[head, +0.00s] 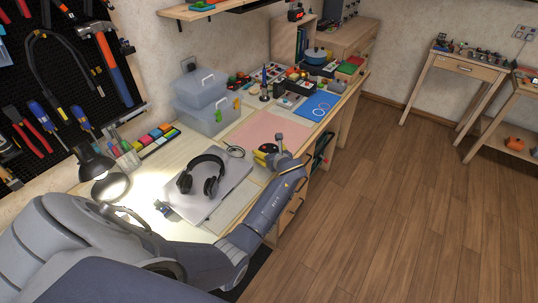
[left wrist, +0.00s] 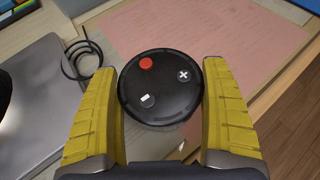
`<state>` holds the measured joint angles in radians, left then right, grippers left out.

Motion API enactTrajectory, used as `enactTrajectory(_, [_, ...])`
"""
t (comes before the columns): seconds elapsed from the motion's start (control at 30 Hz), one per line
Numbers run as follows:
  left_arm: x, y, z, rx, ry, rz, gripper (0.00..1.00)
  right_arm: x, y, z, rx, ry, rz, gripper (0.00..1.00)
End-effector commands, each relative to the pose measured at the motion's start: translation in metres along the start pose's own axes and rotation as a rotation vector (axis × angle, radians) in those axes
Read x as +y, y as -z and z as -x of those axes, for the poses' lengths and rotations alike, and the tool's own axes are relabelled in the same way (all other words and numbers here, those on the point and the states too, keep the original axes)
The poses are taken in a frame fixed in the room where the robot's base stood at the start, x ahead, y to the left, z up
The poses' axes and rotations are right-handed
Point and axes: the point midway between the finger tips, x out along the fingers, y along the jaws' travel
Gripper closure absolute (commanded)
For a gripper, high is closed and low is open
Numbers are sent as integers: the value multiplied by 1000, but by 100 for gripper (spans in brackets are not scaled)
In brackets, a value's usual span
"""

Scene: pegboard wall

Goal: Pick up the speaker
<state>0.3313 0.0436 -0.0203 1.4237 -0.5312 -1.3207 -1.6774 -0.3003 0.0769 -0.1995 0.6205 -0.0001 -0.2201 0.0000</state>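The speaker (left wrist: 160,88) is a round black disc with a red button, a white plus and a white minus mark on its top. In the left wrist view it sits between the two yellow fingers of my left gripper (left wrist: 161,100), with no clear gap on either side. My left gripper (head: 269,153) appears shut on it. In the head view the gripper is at the front edge of the desk, beside the pink mat, and the speaker is mostly hidden by it. I cannot tell whether the speaker touches the desk. My right gripper is not in view.
A grey laptop (head: 225,207) with black headphones (head: 202,175) lies to the left. A black cable ring (left wrist: 83,60) is close by. The pink mat (head: 268,130) is largely bare.

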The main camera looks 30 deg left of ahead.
Motion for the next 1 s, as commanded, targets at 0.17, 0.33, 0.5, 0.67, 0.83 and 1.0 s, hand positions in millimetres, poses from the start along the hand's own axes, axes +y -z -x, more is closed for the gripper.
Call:
enactTrajectory(0.17, [0, 0, 0, 0, 0, 0, 42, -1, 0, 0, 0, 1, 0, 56])
enactTrajectory(0.33, [0, 0, 0, 0, 0, 0, 62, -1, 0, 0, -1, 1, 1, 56])
enactTrajectory(0.5, [0, -1, 0, -2, 1, 1, 63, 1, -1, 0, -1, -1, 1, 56])
enactTrajectory(0.67, [0, -3, 1, -2, 1, 2, 63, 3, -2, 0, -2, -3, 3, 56])
enactTrajectory(0.83, [-1, -13, 6, -2, 2, 3, 63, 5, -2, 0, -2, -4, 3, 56])
enactTrajectory(1.0, [-1, -38, 18, -4, 2, 7, 63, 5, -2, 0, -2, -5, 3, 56])
